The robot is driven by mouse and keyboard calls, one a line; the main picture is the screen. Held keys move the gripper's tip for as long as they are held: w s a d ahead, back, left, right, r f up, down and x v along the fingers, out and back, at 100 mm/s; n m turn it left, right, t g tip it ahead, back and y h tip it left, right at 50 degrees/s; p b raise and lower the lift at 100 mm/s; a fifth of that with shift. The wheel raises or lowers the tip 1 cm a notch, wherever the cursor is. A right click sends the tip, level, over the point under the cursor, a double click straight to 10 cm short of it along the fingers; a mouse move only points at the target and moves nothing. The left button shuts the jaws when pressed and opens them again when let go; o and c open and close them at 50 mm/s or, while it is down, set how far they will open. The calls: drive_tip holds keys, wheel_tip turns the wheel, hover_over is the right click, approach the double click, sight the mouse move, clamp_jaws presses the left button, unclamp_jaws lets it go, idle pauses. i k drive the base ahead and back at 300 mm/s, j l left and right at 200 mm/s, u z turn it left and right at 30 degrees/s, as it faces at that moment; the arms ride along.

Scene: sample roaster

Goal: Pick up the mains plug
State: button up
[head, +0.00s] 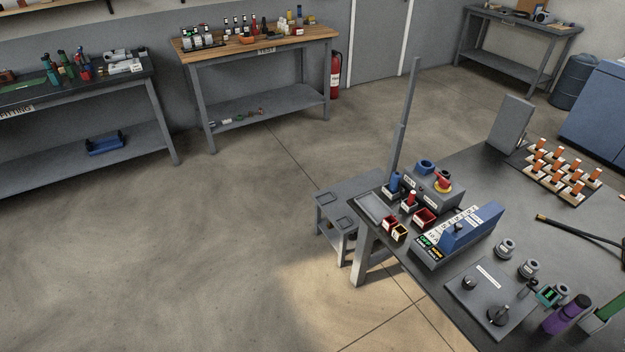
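I cannot make out a mains plug for certain in the head view. A black cable or hose (585,230) with a brass-coloured end lies on the dark table at the right; its other end runs out of the picture. Several small items on that table are too small to identify. My gripper is not in view.
The dark table (480,180) holds a blue-and-grey device (458,236), a grey box with a red knob (434,190), a purple bottle (566,315) and orange-topped pieces (563,167). A wooden-topped bench (285,38) stands behind. The floor (220,240) at left is clear.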

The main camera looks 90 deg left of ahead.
sight(393, 186)
drive_tip(key=k+l+u, duration=0.1)
drive_tip(key=u, duration=2.35)
drive_tip(key=z, duration=0.5)
drive_tip(key=i+j+z, duration=0.4)
drive_tip(key=i+j, duration=0.15)
drive_tip(key=i+j+z, duration=0.4)
drive_tip(key=i+j, duration=0.55)
drive_tip(key=j, duration=0.15)
drive_tip(key=i+j, duration=0.25)
drive_tip(key=j, duration=0.2)
drive_tip(key=i+j, duration=0.25)
drive_tip(key=j, duration=0.15)
